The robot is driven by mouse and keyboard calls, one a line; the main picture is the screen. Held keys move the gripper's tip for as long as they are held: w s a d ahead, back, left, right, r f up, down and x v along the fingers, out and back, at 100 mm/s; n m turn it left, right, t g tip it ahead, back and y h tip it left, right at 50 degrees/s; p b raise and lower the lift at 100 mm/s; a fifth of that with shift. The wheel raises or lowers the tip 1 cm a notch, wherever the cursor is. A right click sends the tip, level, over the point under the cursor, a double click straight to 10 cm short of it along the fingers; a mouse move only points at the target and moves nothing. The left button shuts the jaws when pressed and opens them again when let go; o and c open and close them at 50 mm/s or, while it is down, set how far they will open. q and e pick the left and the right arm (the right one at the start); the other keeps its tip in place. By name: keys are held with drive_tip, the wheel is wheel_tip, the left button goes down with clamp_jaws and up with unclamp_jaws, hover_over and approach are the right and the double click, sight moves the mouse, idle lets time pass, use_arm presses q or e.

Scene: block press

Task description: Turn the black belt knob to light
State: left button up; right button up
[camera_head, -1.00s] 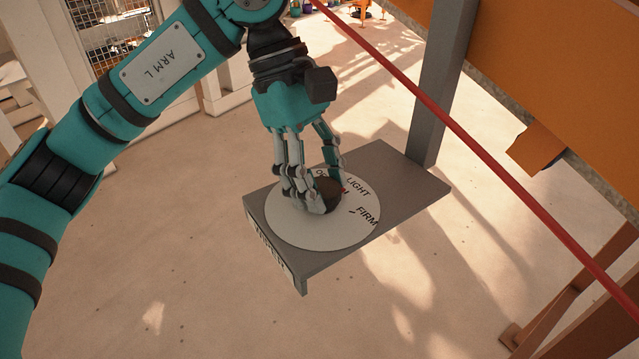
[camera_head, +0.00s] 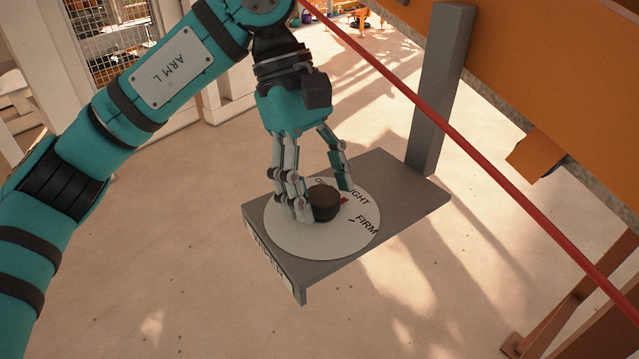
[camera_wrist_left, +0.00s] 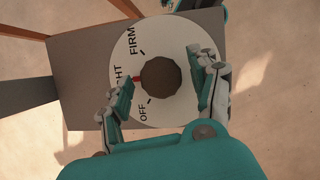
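The black belt knob (camera_head: 323,202) sits upright on a round white dial (camera_head: 290,243) marked OFF, LIGHT and FIRM. It also shows in the left wrist view (camera_wrist_left: 161,77). Its red pointer mark (camera_wrist_left: 137,79) points at the LIGHT label (camera_wrist_left: 117,77), which a finger partly covers. My left gripper (camera_head: 321,205) is open, with its fingers spread on both sides of the knob. In the left wrist view, gaps show between the knob and the fingers (camera_wrist_left: 163,88). My right gripper is not in view.
The dial lies on a grey shelf (camera_head: 400,180) joined to a grey post (camera_head: 440,90). A red bar (camera_head: 450,125) runs diagonally past the shelf on the right. An orange beam (camera_head: 570,80) is at the upper right. The pale floor around the shelf is clear.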

use_arm(q)
drive_tip(key=v, duration=1.2)
drive_tip(key=shift+s, duration=0.1)
